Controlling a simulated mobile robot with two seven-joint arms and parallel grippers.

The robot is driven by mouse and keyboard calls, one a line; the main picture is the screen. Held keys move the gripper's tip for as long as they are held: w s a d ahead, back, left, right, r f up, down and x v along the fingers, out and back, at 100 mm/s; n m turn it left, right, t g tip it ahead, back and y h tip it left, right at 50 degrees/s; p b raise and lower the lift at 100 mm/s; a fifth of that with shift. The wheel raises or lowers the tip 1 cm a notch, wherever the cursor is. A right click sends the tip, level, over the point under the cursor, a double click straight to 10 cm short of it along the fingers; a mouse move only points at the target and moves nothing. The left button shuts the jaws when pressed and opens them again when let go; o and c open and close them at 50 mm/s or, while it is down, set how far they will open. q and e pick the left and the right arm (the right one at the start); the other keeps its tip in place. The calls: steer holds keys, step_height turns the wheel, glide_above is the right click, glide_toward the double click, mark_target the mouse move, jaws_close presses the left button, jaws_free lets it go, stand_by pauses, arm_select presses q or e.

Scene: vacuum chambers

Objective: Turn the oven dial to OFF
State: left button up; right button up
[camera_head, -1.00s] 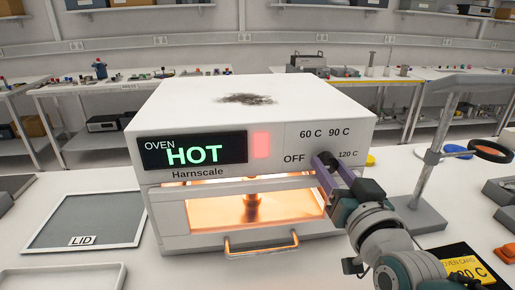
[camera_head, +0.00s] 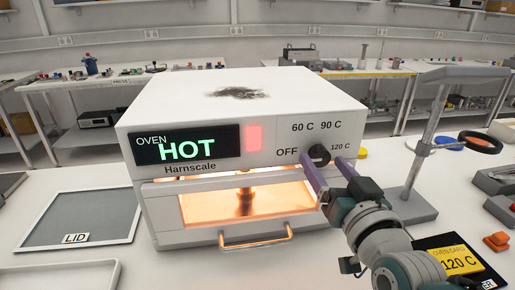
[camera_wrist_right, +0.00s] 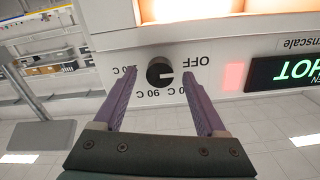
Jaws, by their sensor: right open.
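The white oven (camera_head: 240,110) stands on the bench with its glowing window, a green HOT display (camera_head: 187,147) and a lit red panel. Its black dial (camera_head: 319,153) sits at the front's right, among the labels OFF, 60 C, 90 C and 120 C. My right gripper (camera_head: 323,162) is open, its purple fingers on either side of the dial with gaps. The wrist view shows the dial (camera_wrist_right: 160,72) upside down between the fingertips; a light mark on it points right, toward the OFF side. My left gripper is not in view.
The oven handle (camera_head: 256,240) is below the window. A lid tray (camera_head: 80,220) lies left of the oven, and a yellow 120 C card (camera_head: 455,262) lies at front right.

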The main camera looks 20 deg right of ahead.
steer(key=v, duration=0.8)
steer(key=shift+s, duration=0.25)
steer(key=s+a+f+n+g+y, duration=0.3)
steer(key=a+n+g+y, duration=0.2)
steer(key=a+g, duration=0.1)
steer(key=s+a+r+n+g, duration=0.1)
steer(key=s+a+n+g, duration=0.1)
steer(key=s+g, duration=0.9)
steer(key=s+r+t+p, duration=0.3)
steer(key=r+p, duration=3)
steer(key=shift+d, duration=0.2)
steer(key=shift+s, duration=0.1)
